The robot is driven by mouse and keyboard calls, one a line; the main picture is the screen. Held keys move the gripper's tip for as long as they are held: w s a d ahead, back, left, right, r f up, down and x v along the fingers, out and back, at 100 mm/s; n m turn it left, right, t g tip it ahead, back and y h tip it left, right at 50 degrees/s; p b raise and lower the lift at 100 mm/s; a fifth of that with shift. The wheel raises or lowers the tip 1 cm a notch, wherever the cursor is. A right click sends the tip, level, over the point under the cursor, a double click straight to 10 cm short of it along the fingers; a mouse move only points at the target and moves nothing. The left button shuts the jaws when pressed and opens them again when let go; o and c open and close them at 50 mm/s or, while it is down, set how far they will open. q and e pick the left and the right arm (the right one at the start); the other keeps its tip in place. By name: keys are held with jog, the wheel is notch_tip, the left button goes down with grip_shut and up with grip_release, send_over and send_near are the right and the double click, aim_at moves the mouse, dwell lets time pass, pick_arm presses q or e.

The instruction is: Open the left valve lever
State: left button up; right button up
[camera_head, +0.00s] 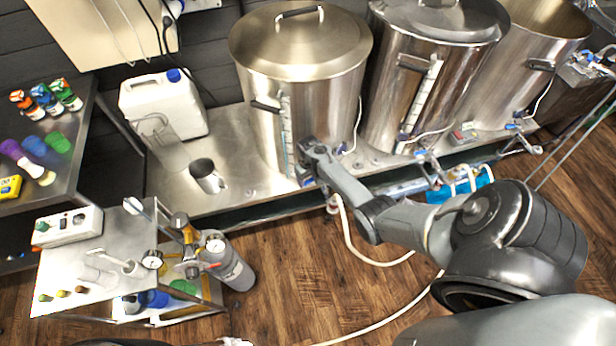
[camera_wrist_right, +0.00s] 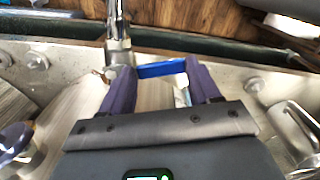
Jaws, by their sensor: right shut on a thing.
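The left kettle (camera_head: 305,105) is a steel pot with a lid, standing on the steel bench. Its blue valve lever (camera_wrist_right: 160,70) lies crosswise between the two dark fingers of my right gripper (camera_wrist_right: 161,76) in the right wrist view, beside a metal valve pipe (camera_wrist_right: 117,38). My right gripper (camera_head: 307,168) is at the foot of the left kettle in the head view and is shut on the lever. It hides most of the valve there.
A middle kettle (camera_head: 400,90) and a right kettle (camera_head: 510,75) stand along the bench. A mug (camera_head: 207,177) and a white canister (camera_head: 165,105) are left of my right gripper. A pale hose (camera_head: 350,240) runs over the floor below.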

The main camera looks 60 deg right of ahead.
jog(key=n+p, duration=0.1)
jog(key=s+n+p, duration=0.1)
jog(key=shift+s+a+r+n+p, duration=0.2)
jog(key=shift+s+n+p, duration=0.1)
jog(key=shift+n+p, duration=0.1)
jog(key=shift+s+d+f+n+p, duration=0.1)
jog(key=shift+s+d+n+p, duration=0.45)
jog(key=shift+n, duration=1.35)
jog(key=shift+s+f+n+p, duration=0.1)
jog(key=shift+s+n+p, duration=0.5)
jog(key=shift+s+n, duration=1.05)
jog(key=shift+s+d+n+p, duration=0.3)
jog(key=shift+s+n+p, duration=0.3)
jog(key=shift+n, duration=1.55)
jog(key=shift+s, duration=0.1)
jog(key=o, duration=1.5)
